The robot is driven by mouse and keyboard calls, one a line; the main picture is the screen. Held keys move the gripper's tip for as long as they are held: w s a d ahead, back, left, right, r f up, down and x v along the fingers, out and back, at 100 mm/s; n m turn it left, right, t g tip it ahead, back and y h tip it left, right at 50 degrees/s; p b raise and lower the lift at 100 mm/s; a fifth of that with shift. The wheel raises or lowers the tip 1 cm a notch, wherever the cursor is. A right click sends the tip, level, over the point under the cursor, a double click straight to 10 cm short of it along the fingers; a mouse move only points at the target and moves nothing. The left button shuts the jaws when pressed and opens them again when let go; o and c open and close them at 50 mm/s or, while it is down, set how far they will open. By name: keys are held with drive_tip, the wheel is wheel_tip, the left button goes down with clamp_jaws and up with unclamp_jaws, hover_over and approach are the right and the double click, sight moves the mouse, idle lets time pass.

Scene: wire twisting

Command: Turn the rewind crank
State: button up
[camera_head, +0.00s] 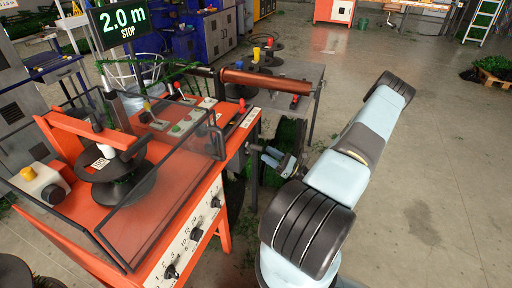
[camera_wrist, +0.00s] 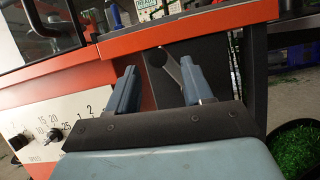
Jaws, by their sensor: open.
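The orange wire machine (camera_head: 205,200) stands on the left in the head view, and its orange edge crosses the wrist view. A dark grey part with a round end (camera_wrist: 157,57), which looks like the rewind crank, shows at the machine's end in the wrist view. My gripper (camera_head: 272,158) is at the machine's right end, beside that part. In the wrist view my gripper (camera_wrist: 159,68) is open, with its two blue-grey fingers apart and the round-ended part between them in the picture. I cannot tell how deep it lies or whether they touch. Part of the crank is hidden.
A display (camera_head: 119,22) reads 2.0 m STOP. A clear guard (camera_head: 160,180) and a dark reel (camera_head: 115,170) are on the machine. A copper-coloured roll (camera_head: 266,82) lies behind. Green material (camera_wrist: 295,150) is at lower right in the wrist view. Floor at right is free.

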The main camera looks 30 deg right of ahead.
sight(256, 146)
drive_tip(key=x, duration=0.7)
drive_tip(key=shift+c, duration=0.5)
clamp_jaws()
drive_tip(key=shift+d, duration=0.15)
